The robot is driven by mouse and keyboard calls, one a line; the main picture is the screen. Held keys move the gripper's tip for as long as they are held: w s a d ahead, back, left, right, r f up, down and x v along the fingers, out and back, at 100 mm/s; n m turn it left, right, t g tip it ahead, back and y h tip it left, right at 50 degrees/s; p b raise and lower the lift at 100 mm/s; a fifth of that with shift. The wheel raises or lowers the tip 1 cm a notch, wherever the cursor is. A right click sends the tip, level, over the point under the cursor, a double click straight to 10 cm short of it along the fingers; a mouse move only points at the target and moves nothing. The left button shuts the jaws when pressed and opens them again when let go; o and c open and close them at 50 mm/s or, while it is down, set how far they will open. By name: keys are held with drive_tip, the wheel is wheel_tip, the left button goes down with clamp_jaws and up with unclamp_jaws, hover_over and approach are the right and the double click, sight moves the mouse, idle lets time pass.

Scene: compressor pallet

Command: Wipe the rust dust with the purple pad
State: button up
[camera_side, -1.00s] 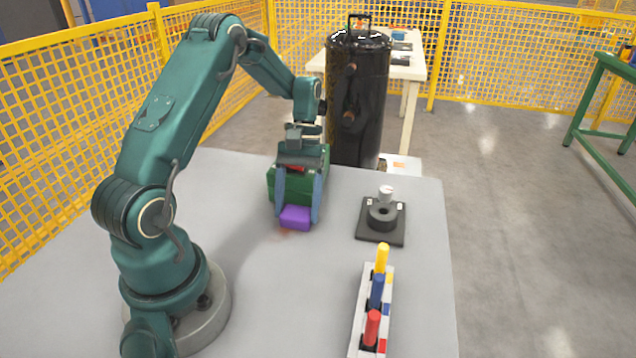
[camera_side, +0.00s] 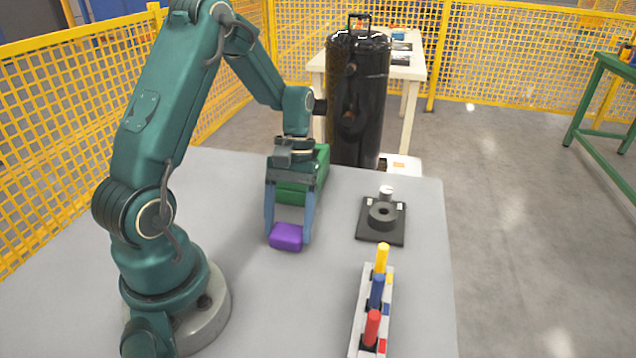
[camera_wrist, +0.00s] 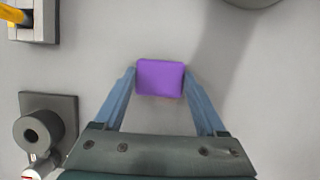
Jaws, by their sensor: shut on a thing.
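The purple pad (camera_side: 286,237) is between the fingertips of my gripper (camera_side: 287,239), which is shut on it. The pad is low at the grey tabletop, in front of the green box; I cannot tell whether it touches the surface. In the wrist view the pad (camera_wrist: 160,78) sits between the two blue fingers of my gripper (camera_wrist: 159,76).
A green box (camera_side: 303,181) stands behind my gripper. A black base with a ring (camera_side: 382,216) is to the right. A rack (camera_side: 360,325) with yellow, blue and red pegs stands at the front right. The tabletop left of the rack is clear.

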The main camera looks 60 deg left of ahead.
drive_tip(key=shift+s+d, duration=0.6)
drive_tip(key=shift+s, duration=0.05)
drive_tip(key=shift+s+a, duration=0.5)
drive_tip(key=shift+a, duration=0.1)
drive_tip(key=shift+w+a, duration=2.95)
drive_tip(key=shift+w, duration=0.05)
drive_tip(key=shift+s+d, duration=3.05)
drive_tip(key=shift+a+r, duration=0.1)
drive_tip(key=shift+r, duration=4)
